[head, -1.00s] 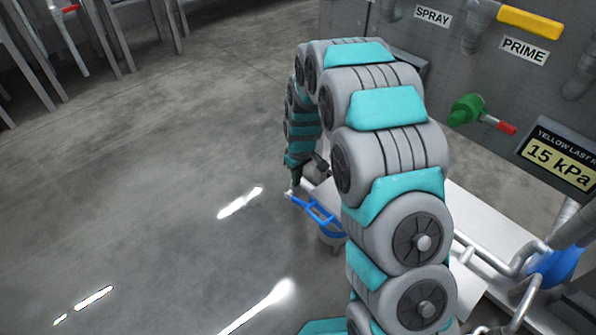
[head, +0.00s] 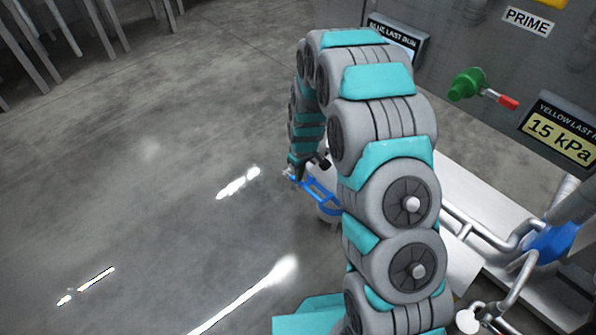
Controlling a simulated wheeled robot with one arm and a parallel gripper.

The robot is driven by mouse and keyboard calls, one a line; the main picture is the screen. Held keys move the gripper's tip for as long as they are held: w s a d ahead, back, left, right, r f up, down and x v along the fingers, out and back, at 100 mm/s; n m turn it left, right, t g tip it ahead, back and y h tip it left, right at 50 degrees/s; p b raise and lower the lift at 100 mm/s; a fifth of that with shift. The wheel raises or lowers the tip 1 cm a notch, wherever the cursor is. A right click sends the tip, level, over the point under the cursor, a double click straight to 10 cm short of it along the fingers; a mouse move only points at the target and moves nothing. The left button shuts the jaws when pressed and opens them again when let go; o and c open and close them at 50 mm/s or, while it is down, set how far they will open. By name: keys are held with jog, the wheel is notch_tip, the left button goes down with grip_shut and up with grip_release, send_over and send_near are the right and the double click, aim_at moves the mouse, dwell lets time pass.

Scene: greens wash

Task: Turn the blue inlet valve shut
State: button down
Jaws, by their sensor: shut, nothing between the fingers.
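A blue lever-like handle (head: 321,195) sits low, left of my arm's thick links. Its right part and its mount are partly hidden by my arm. My gripper (head: 292,176) points down at the far left end of this handle. It is small and dark here. It appears at or touching the handle's end, but contact is not clear. The fingers are shut with nothing between them. I cannot tell whether the handle stands at open or shut.
A grey panel carries a green valve with a red-tipped handle (head: 480,88), a PRIME label (head: 528,20) and a 15 kPa display (head: 561,143). Pipes with a blue fitting (head: 553,240) stand at lower right. Open concrete floor (head: 130,190) lies left.

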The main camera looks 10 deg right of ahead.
jog(key=shift+s+d+f, duration=0.3)
jog(key=shift+s+f, duration=0.1)
jog(key=shift+f, duration=0.25)
jog(key=shift+r, duration=0.1)
